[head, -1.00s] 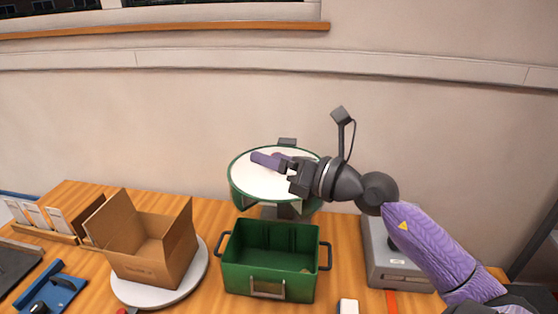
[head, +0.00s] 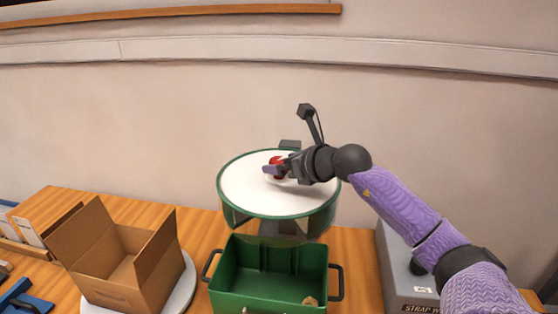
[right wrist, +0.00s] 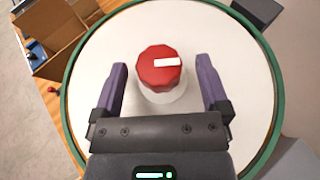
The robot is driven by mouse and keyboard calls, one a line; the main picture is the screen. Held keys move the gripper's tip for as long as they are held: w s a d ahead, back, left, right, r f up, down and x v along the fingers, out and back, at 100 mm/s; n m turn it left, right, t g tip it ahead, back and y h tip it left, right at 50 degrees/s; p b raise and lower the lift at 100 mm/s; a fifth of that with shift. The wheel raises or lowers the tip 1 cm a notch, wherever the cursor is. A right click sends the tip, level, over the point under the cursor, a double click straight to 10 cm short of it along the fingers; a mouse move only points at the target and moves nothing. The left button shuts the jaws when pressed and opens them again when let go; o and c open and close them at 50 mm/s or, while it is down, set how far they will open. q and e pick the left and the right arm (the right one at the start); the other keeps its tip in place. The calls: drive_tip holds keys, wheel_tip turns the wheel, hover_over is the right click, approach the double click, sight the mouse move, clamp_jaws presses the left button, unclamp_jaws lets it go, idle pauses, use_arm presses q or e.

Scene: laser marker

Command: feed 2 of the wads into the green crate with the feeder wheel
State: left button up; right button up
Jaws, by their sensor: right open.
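The feeder wheel is a round white drum top with a green rim (head: 245,196), standing behind the green crate. A red knob (right wrist: 160,68) with a white bar mark sits on a white hub on the drum top; it also shows in the head view (head: 276,160), partly hidden by my gripper. My right gripper (head: 272,169) is over the drum top at the knob. In the right wrist view its purple fingers (right wrist: 160,82) are open, one on each side of the knob, with gaps. The green crate (head: 268,298) stands open below, with a small tan wad (head: 310,301) in its right corner.
An open cardboard box (head: 125,262) stands on a white turntable (head: 182,291) left of the crate. A grey machine (head: 402,270) stands to the right, under my right arm. A wooden card holder (head: 45,222) is at the far left.

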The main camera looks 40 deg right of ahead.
drive_tip(key=shift+x, duration=0.9)
drive_tip(key=shift+a, duration=0.1)
clamp_jaws()
